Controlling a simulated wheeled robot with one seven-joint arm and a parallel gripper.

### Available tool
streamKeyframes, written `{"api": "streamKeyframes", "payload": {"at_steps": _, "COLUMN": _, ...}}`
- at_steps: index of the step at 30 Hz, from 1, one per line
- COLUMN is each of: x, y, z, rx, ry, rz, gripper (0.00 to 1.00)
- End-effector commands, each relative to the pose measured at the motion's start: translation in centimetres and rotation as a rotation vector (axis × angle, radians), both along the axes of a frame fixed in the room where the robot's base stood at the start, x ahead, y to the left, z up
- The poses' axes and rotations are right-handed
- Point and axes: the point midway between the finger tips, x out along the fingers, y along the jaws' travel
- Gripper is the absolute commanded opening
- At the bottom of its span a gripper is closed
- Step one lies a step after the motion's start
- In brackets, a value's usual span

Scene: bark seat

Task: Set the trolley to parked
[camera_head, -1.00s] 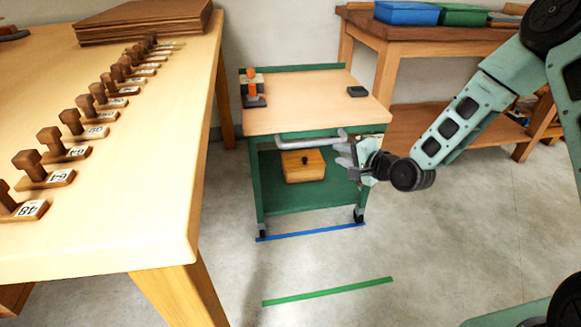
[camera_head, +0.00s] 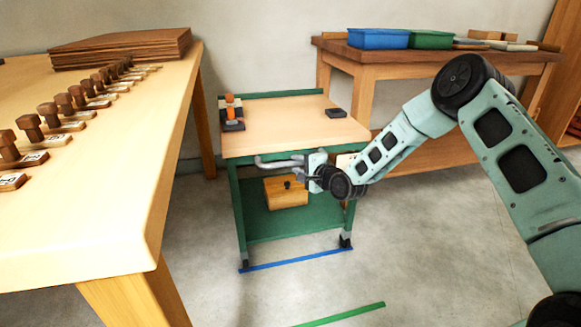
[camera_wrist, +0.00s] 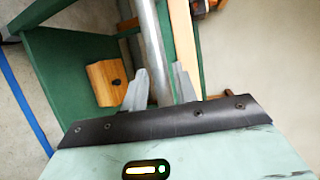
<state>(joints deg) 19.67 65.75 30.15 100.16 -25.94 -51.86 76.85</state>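The green trolley (camera_head: 237,195) with a pale wooden top stands upright between the tables. Its near wheels are at the blue floor line (camera_head: 295,260). A green floor line (camera_head: 340,315) lies nearer to me, apart from the trolley. A grey handle (camera_head: 275,163) runs along the trolley's near side. My gripper (camera_head: 312,168) is at the right part of this handle. In the wrist view the handle bar (camera_wrist: 149,35) passes between my fingers (camera_wrist: 160,85), which lie close against both its sides. The gripper appears shut on it. The exact contact is partly hidden.
A wooden box (camera_head: 286,192) sits on the trolley's lower shelf. An orange and dark item (camera_head: 232,113) and a black block (camera_head: 336,112) are on top. A table (camera_head: 100,200) stands close at left, a workbench (camera_head: 450,60) behind right. The near floor is clear.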

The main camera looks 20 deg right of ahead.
Motion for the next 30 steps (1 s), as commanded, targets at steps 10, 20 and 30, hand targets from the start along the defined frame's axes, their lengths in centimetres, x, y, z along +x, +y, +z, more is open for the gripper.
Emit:
{"api": "streamKeyframes", "payload": {"at_steps": 10, "x": 3.6, "y": 1.5, "z": -0.8, "rx": -0.001, "ry": 0.0, "rz": 0.0, "gripper": 0.29}}
{"api": "streamKeyframes", "payload": {"at_steps": 20, "x": 3.8, "y": 1.6, "z": -0.8, "rx": -0.001, "ry": 0.002, "rz": 0.0, "gripper": 0.26}}
{"api": "streamKeyframes", "payload": {"at_steps": 30, "x": 3.9, "y": 1.6, "z": -0.8, "rx": 0.0, "ry": 0.001, "rz": 0.0, "gripper": 0.0}}
